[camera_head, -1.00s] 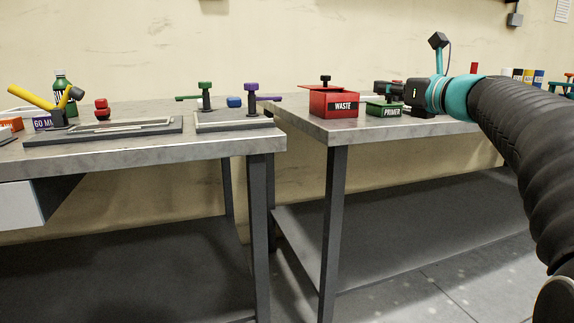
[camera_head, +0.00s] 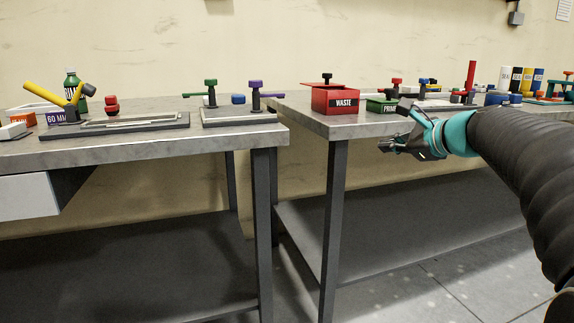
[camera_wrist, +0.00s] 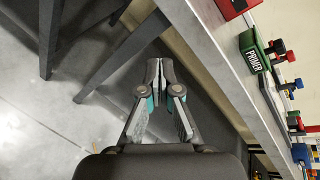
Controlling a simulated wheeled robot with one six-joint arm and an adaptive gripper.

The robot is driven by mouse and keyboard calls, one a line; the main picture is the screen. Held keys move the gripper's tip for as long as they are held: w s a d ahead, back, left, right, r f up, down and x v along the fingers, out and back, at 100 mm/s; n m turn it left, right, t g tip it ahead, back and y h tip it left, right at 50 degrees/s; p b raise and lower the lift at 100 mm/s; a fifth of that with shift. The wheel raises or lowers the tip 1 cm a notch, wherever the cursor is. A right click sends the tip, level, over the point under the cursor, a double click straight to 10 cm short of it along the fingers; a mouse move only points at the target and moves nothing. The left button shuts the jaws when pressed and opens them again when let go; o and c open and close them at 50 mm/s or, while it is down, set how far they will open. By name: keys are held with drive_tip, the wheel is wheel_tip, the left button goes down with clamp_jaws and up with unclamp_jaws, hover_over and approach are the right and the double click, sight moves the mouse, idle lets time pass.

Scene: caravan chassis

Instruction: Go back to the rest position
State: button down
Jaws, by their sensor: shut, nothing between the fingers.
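My gripper (camera_head: 388,146) is in front of the right workbench's front edge in the head view, a little below the top of that bench. In the wrist view my gripper (camera_wrist: 159,66) is shut with its fingertips together and nothing between them. Below it there I see the dark lower shelf and the floor. My arm reaches in from the right side of the head view.
The right workbench (camera_head: 322,124) bears a red WASTE box (camera_head: 335,100), a green PRIMER box (camera_head: 381,105) and several coloured fixtures. Grey floor (camera_head: 440,290) is clear in front.

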drive_tip(key=s+a+f+n+g+h+p, duration=0.25)
drive_tip(key=s+f+n+g, duration=0.25)
drive_tip(key=s+f+n, duration=0.8)
drive_tip(key=s+a+f+n+h+p, duration=0.1)
drive_tip(key=s+n, duration=0.1)
drive_tip(key=s, duration=0.4)
drive_tip(key=s+a+f+n+g+h+p, duration=0.1)
drive_tip(key=s+a+f+n, duration=0.1)
drive_tip(key=s, duration=0.5)
drive_tip(key=s+a+f+n+h+p, duration=0.1)
drive_tip(key=s+n+h+p, duration=0.1)
drive_tip(key=s+n, duration=0.2)
drive_tip(key=s, duration=0.2)
drive_tip(key=shift+s+a+f+g, duration=0.15)
drive_tip(key=shift+s+f+g, duration=0.15)
drive_tip(key=shift+f, duration=0.1)
